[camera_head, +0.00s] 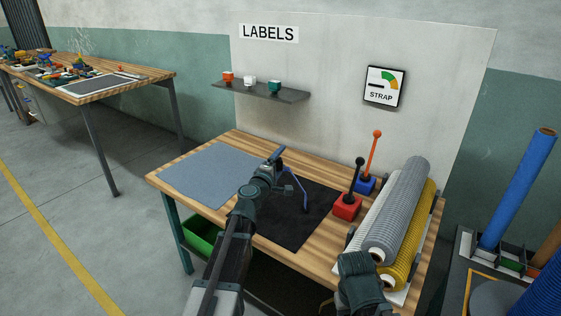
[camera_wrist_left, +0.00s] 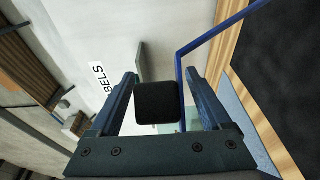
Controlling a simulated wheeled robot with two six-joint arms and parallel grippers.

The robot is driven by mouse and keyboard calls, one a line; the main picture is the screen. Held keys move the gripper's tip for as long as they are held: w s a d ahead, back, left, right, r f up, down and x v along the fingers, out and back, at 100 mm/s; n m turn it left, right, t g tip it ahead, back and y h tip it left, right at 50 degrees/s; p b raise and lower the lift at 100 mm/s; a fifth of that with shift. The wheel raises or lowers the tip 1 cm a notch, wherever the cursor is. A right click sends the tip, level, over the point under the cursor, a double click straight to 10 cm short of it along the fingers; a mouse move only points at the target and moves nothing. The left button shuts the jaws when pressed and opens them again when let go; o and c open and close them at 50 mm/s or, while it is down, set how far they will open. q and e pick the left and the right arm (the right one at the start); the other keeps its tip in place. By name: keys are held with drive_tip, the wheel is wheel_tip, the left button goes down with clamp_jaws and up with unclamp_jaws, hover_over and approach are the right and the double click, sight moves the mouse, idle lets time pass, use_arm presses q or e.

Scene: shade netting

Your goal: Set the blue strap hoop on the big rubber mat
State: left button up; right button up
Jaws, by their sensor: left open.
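The blue strap hoop (camera_head: 303,196) is a thin bent blue bar over the black mat (camera_head: 287,231) in the head view. Its lower end appears to meet the mat. In the left wrist view the hoop (camera_wrist_left: 180,75) runs behind and beside the right-hand finger. My left gripper (camera_head: 276,155) is open above the table, close to the hoop's upper end. In the left wrist view a dark rounded block (camera_wrist_left: 157,103) shows between the open fingers (camera_wrist_left: 160,95); I cannot tell whether it belongs to the hoop. A grey-blue mat (camera_head: 208,172) lies left of the black one. Which mat is the big rubber one is unclear.
A red block with a black knobbed rod (camera_head: 347,206) and a blue block with an orange rod (camera_head: 366,184) stand right of the black mat. Grey (camera_head: 400,208) and yellow (camera_head: 412,240) rolls lie along the table's right side. A wall shelf (camera_head: 260,91) holds small cups.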

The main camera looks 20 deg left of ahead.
use_arm(q)
drive_tip(key=shift+r, duration=0.1)
drive_tip(key=s+a, duration=0.1)
drive_tip(key=s, duration=1.1)
drive_tip(key=shift+a, duration=0.35)
